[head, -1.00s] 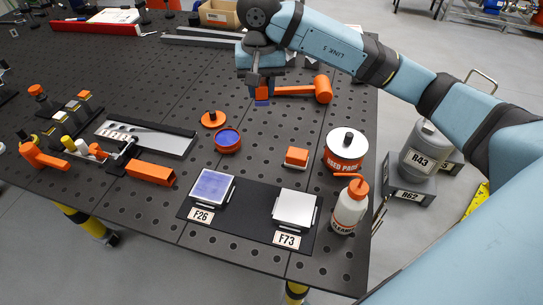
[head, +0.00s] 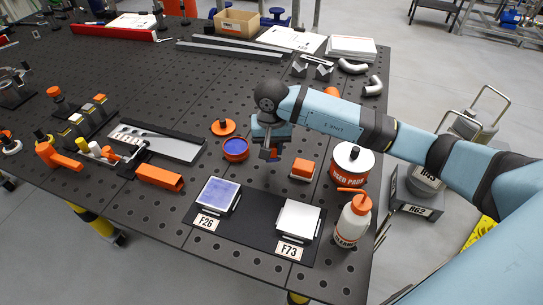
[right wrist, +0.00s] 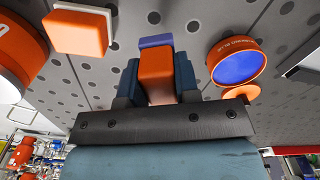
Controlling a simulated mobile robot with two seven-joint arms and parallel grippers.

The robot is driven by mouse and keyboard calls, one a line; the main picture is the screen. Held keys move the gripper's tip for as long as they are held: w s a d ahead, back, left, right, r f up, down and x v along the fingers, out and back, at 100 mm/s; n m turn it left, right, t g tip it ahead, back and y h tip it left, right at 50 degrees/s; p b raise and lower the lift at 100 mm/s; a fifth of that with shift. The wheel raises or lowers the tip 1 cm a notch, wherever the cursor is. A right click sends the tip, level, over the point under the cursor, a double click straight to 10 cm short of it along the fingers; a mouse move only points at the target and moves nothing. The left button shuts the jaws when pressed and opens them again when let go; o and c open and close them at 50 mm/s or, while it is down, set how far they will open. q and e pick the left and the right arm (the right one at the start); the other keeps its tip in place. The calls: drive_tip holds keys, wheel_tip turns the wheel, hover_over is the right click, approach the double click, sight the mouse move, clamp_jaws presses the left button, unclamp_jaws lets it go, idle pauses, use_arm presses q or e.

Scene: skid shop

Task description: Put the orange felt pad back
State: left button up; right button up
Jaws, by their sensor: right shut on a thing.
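The orange felt pad (right wrist: 155,76), an orange block with a blue face, is between the fingers of my right gripper (right wrist: 157,70). The gripper (head: 270,153) is shut on it above the table, between the round orange tin of blue (head: 235,149) and another orange block with a pale base (head: 302,169). In the head view the gripper mostly hides the held pad. In the right wrist view the tin (right wrist: 238,64) is at the right and the pale-based block (right wrist: 78,32) at the upper left. My left gripper is not in view.
The tin's orange lid (head: 223,127) lies behind it. A white-topped "USED PADS" can (head: 351,165) and a squeeze bottle (head: 353,222) stand to the right. In front, a black mat (head: 257,222) holds a blue-coated plate (head: 218,193) and a bare plate (head: 298,217).

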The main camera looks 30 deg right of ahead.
sight(272, 159)
wheel_tip(272, 159, down, 4)
drive_tip(key=shift+f, duration=0.25)
drive_tip(key=shift+f, duration=0.2)
drive_tip(key=o, duration=0.8)
drive_tip(key=shift+o, duration=0.2)
drive_tip(key=shift+r, duration=0.15)
